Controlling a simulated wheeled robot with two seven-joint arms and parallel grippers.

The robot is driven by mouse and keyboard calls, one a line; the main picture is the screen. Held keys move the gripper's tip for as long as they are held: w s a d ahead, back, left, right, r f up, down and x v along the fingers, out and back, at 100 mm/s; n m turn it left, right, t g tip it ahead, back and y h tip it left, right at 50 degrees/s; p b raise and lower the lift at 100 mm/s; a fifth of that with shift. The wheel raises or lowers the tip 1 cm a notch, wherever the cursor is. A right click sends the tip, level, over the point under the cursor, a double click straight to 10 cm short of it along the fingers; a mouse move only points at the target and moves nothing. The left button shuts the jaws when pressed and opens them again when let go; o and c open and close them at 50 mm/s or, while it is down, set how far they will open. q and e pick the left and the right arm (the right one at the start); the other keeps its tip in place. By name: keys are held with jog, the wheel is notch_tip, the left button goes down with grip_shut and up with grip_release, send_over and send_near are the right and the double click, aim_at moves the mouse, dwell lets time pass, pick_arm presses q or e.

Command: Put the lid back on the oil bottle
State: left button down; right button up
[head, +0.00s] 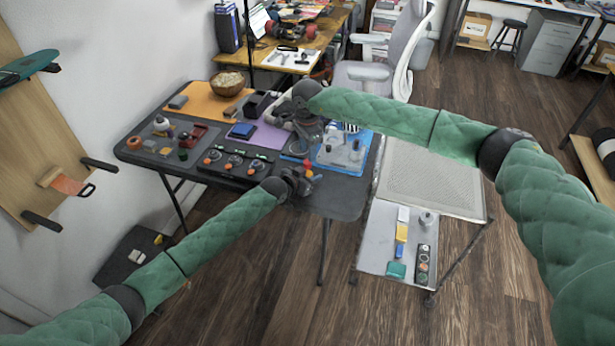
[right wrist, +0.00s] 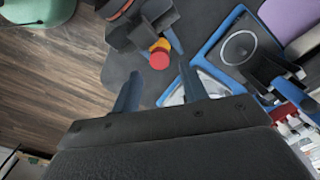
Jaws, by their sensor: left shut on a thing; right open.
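My left gripper (head: 297,184) is at the table's front edge, shut on a small red and yellow piece (head: 308,174). In the right wrist view this piece (right wrist: 159,54) shows a round red end and a yellow part beside my left gripper (right wrist: 150,38). I cannot tell whether it is the lid alone or part of the oil bottle. My right gripper (head: 303,147) hangs over the table just behind it. In its wrist view my right gripper (right wrist: 160,74) has its blue fingers apart and empty, below the red end and not touching it. No separate bottle can be made out.
A blue tray (head: 368,140) with grey parts is at the table's right; a round dish (right wrist: 240,46) lies on a blue-edged tray. Dark holders (head: 232,165), a blue box (head: 243,130) and a bowl (head: 228,83) stand further left. A lower shelf (head: 384,222) is at the right.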

aim_at(307, 161)
jog(key=shift+f, duration=2.15)
jog(key=shift+c, duration=0.4)
grip_shut()
jog(key=shift+o, duration=0.9)
grip_release()
jog(key=shift+r, duration=2.25)
jog(key=shift+c, duration=0.5)
